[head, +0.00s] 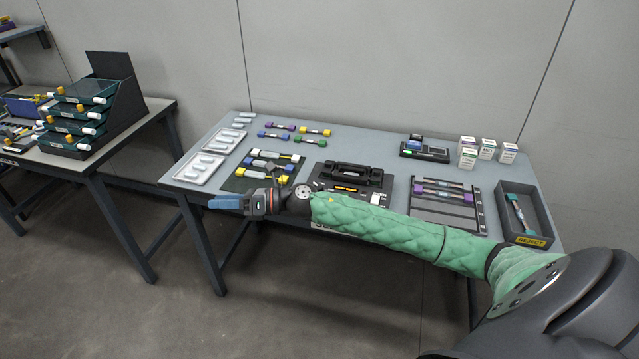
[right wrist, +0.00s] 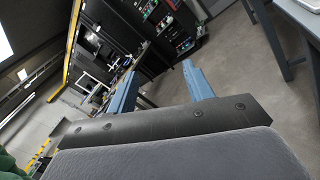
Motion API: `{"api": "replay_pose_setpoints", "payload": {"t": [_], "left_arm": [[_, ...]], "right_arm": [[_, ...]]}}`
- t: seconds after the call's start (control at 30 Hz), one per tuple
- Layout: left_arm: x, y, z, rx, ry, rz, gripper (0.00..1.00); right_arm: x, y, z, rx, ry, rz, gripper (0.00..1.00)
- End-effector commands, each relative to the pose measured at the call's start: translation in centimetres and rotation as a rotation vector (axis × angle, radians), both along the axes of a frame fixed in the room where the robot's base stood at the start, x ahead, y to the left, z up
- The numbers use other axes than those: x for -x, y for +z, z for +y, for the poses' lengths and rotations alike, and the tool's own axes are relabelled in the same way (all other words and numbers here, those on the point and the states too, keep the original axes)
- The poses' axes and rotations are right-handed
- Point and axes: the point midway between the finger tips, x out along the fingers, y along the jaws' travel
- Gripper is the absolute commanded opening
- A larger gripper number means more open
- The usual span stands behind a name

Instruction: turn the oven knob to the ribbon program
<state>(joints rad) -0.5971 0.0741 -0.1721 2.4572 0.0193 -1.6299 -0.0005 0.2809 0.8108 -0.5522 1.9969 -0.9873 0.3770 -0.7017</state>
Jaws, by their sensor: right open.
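A black machine (head: 372,171) with a handle-like bar and a lit orange display sits at the middle of the table, partly hidden by my right arm. A smaller black device (head: 425,151) with a small lit screen stands behind it to the right. I cannot make out a knob or its setting on either, and cannot tell which is the oven. My right gripper (head: 224,202), with blue fingers, is in front of the table's front edge, left of the black machine and apart from it. Its open, empty fingers show in the right wrist view (right wrist: 160,84). My left gripper is not in view.
White trays (head: 196,175) lie at the table's left. Several coloured splice holders (head: 276,136) lie behind the dark mat. A rack (head: 430,212), white boxes (head: 508,152) and a reject bin (head: 540,205) are at the right. A side table (head: 110,160) holds stacked drawers.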

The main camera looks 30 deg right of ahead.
Motion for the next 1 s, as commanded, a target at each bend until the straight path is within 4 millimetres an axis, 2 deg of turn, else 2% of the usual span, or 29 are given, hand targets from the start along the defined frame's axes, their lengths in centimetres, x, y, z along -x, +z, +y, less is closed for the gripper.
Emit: {"api": "replay_pose_setpoints", "payload": {"t": [0.17, 0.27, 0.4, 0.6, 0.7, 0.83, 1.0], "left_arm": [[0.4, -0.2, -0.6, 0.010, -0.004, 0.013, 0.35], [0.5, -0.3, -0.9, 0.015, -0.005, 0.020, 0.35], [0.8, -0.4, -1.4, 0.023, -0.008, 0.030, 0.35], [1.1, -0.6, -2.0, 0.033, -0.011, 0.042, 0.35], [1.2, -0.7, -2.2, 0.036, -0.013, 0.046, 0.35], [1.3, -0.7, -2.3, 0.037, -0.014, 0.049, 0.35], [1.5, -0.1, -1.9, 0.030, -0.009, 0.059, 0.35]], "right_arm": [[-1.1, -1.5, -4.1, 0.359, 0.186, -0.151, 0.52], [-1.6, -2.6, -7.8, 0.563, 0.289, -0.205, 0.52], [-2.2, -3.4, -14.7, 0.841, 0.431, -0.239, 0.52], [-2.3, -2.9, -25.4, 1.159, 0.600, -0.205, 0.52], [-2.0, -2.3, -29.2, 1.252, 0.654, -0.173, 0.52], [-1.7, -1.9, -31.7, 1.310, 0.692, -0.147, 0.52], [-1.6, -2.6, -31.7, 1.318, 0.701, -0.142, 0.52]]}}
